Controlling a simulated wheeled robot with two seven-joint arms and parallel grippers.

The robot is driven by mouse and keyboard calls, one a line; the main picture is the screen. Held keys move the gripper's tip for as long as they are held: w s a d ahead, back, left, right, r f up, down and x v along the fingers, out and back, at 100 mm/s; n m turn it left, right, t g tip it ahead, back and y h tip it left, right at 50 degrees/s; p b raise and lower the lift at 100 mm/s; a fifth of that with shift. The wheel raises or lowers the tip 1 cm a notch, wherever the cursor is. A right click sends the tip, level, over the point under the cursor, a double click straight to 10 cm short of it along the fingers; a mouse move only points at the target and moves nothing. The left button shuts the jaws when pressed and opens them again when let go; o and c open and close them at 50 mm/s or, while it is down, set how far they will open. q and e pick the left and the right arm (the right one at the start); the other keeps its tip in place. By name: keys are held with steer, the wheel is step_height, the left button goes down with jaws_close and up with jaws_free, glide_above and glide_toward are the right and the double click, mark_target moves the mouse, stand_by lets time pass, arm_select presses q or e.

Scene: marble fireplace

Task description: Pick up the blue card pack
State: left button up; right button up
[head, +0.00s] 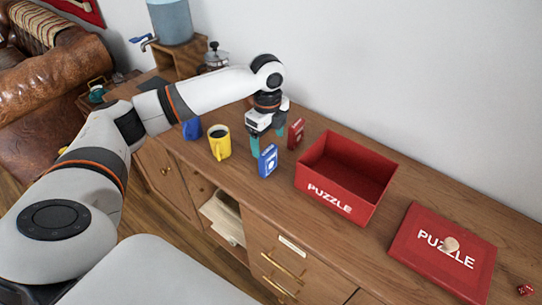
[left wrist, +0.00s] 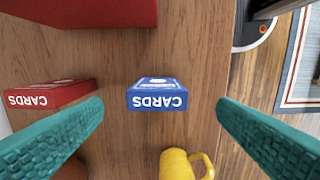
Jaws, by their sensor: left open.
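The blue card pack (head: 268,161) stands upright on the wooden sideboard, left of the open red puzzle box. In the left wrist view the blue pack (left wrist: 158,95) shows near the middle, between the two teal fingers and apart from both. My left gripper (head: 268,143) is open and empty, pointing down just above and behind the blue pack. It also shows in the left wrist view (left wrist: 160,125), with its fingers wide apart. A red card pack (head: 296,133) stands just behind and to the right; it shows near the left finger (left wrist: 50,95). My right gripper is not in view.
The open red puzzle box (head: 333,202) is right of the packs, with its red lid (head: 420,262) farther right. A yellow mug (head: 219,143) stands close on the left. The sideboard's front edge is near the blue pack.

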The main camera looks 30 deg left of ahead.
mark_target(268, 160)
arm_select(q)
step_height(268, 160, down, 3)
step_height(268, 160, down, 3)
steer(key=shift+w+a+f+p, duration=0.1)
steer(key=shift+f+p, duration=0.1)
steer(key=shift+p, duration=0.3)
step_height(268, 160, down, 2)
steer(key=shift+f, duration=0.45)
steer(key=shift+c, duration=0.3)
steer(key=shift+w, duration=0.1)
steer(key=c, duration=1)
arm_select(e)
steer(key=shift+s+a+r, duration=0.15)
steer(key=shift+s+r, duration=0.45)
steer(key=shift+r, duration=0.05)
